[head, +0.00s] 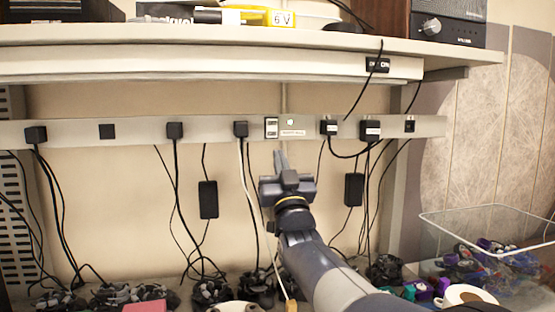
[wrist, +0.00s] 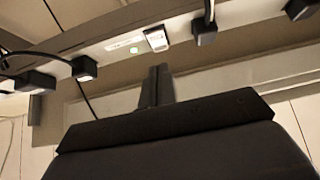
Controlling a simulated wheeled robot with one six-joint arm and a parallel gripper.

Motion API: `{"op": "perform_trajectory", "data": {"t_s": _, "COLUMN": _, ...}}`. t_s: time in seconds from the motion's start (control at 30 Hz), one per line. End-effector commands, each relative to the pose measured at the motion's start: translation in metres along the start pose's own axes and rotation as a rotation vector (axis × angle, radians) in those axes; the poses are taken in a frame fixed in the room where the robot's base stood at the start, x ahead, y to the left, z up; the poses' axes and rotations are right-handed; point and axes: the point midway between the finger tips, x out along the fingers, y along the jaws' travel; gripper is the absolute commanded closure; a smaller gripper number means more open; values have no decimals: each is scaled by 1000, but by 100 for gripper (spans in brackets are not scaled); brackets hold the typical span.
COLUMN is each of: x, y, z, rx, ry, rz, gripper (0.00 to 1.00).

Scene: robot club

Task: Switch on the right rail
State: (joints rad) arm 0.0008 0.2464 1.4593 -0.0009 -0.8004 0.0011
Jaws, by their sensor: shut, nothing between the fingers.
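A pale power rail (head: 205,130) runs along the wall under the shelf, with black plugs in it. Near its middle is a small white switch panel (head: 271,128) with a dark frame, also in the wrist view (wrist: 156,39). Beside it sit a small round light or button (head: 290,121), greenish in the wrist view (wrist: 133,51), and a small label (head: 292,133) too blurred to read. My gripper (head: 280,154) is shut and empty, its fingertips just below the panel and label in the picture. In the wrist view the fingertips (wrist: 158,70) appear apart from the panel. The switch's position cannot be told.
Plugs (head: 329,127) and (head: 241,129) with hanging cables flank the switch area. Black adapters (head: 208,199) and (head: 354,189) hang on both sides of my arm. A shelf (head: 215,65) overhangs the rail. A clear bin (head: 487,240) stands at right.

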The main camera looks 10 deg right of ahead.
Motion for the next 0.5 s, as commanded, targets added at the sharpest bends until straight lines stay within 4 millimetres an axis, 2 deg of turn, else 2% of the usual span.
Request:
{"op": "perform_trajectory", "data": {"t_s": 0.03, "x": -15, "y": 0, "z": 8, "rx": 0, "ry": -3, "rz": 0, "gripper": 100}}
{"op": "perform_trajectory", "data": {"t_s": 0.2, "x": -44, "y": 0, "z": 14, "rx": 0, "ry": -2, "rz": 0, "gripper": 100}}
{"op": "perform_trajectory", "data": {"t_s": 0.33, "x": -56, "y": 0, "z": 16, "rx": 0, "ry": -2, "rz": 0, "gripper": 100}}
{"op": "perform_trajectory", "data": {"t_s": 0.5, "x": -62, "y": 0, "z": 16, "rx": 0, "ry": -2, "rz": 0, "gripper": 100}}
